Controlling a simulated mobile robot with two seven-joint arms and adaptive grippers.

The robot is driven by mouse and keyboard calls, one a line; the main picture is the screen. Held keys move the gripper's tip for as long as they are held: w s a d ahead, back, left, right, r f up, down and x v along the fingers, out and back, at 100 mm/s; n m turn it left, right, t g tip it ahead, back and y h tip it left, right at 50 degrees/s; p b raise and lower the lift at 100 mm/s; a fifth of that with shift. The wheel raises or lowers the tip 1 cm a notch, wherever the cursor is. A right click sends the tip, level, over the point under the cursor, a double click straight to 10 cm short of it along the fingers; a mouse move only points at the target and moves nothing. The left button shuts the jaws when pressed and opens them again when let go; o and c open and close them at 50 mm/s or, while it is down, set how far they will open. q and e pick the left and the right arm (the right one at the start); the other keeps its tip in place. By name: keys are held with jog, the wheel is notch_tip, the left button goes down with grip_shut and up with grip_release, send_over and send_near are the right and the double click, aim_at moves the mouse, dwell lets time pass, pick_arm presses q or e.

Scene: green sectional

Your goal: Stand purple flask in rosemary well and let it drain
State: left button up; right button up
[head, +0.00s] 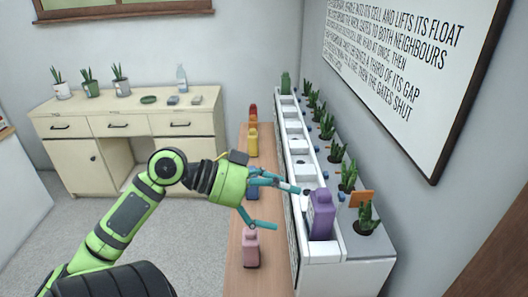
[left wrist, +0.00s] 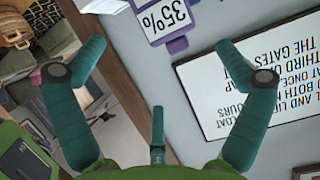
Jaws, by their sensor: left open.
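The purple flask (head: 321,216) stands roughly upright at the near end of the white row of cells (head: 294,139). Its base is hidden by the cell wall. My left gripper (head: 286,208) is open just left of the flask, with its fingers apart and nothing between them. In the left wrist view, my left gripper (left wrist: 160,48) is also open, and a purple object with a "35%" label (left wrist: 165,22), apparently the flask, shows beyond the fingertips. I cannot tell which well is the rosemary one. My right gripper is out of view.
Potted plants (head: 348,176) line the grey ledge right of the cells. A pink bottle (head: 251,248), a blue one (head: 252,190) and a yellow one (head: 252,142) stand on the wooden bench (head: 238,205). A green flask (head: 286,83) stands at the far end. A wall sign (head: 410,70) hangs right.

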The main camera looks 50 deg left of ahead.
pick_arm(q)
jog(key=shift+v, duration=1.75)
